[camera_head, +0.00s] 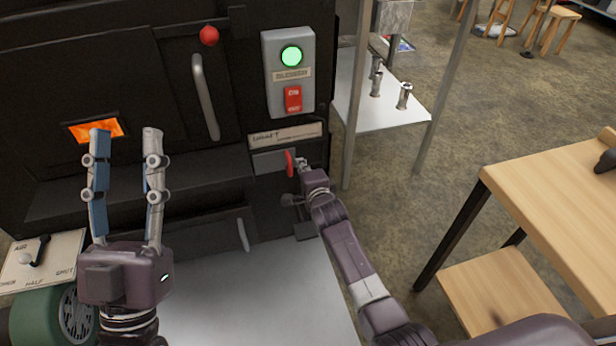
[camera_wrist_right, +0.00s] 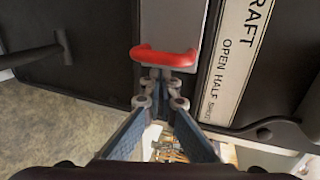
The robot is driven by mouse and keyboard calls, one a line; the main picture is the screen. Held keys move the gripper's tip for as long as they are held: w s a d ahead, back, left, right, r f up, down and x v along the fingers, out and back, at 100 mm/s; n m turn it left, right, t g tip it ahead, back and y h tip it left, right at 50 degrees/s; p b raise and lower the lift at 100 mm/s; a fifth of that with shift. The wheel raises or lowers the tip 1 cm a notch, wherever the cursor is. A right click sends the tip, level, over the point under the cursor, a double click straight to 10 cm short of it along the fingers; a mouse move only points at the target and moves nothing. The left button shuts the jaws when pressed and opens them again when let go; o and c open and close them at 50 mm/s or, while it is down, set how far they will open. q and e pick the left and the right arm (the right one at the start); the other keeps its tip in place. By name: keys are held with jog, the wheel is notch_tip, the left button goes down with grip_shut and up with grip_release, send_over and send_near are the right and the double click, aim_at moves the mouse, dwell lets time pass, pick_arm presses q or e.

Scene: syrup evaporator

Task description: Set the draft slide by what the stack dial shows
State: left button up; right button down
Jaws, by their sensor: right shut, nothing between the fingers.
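The draft slide's red handle (camera_head: 289,163) stands out from a grey plate (camera_head: 268,162) under the draft label (camera_head: 285,136) on the black evaporator front. In the right wrist view the red handle (camera_wrist_right: 165,57) crosses the grey plate (camera_wrist_right: 168,22), beside the label (camera_wrist_right: 240,55) reading OPEN, HALF and a third word. My right gripper (camera_head: 302,166) is shut and empty, its fingertips (camera_wrist_right: 161,76) close to the handle; I cannot tell whether they touch. My left gripper (camera_head: 124,140) is open and empty in front of the evaporator. I see no stack dial.
A blower box (camera_head: 277,50) with a lit green lamp and red switch is above the slide. An air lever plate (camera_head: 60,254) and a green blower housing (camera_head: 38,318) are at lower left. A wooden table (camera_head: 560,185) stands right, a metal shelf (camera_head: 385,108) behind.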

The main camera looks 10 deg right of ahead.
pick_arm(q)
jog(key=w+a+f+g+y+p, duration=0.15)
jog(key=f+g, duration=0.35)
jog(key=f, duration=0.5)
jog(key=w+f+g+y+p, duration=0.25)
jog(key=f+g, duration=0.35)
jog(key=f, duration=0.4)
jog(key=s+a+f+n+g+y+p, duration=0.1)
jog(key=s+a+f+g, duration=0.4)
jog(key=s+f+g, duration=0.5)
jog(key=shift+s+a+f+y+p, duration=0.3)
jog(key=shift+s+f+y+p, duration=0.4)
jog(key=shift+s+f+p, duration=1.1)
pick_arm(e)
jog(key=v, duration=0.8)
jog(key=shift+s+f+b, duration=0.2)
jog(key=shift+s+b, duration=0.15)
jog(key=shift+b, duration=0.05)
pick_arm(q)
jog(key=shift+s+f, duration=0.15)
jog(key=shift+s, duration=0.55)
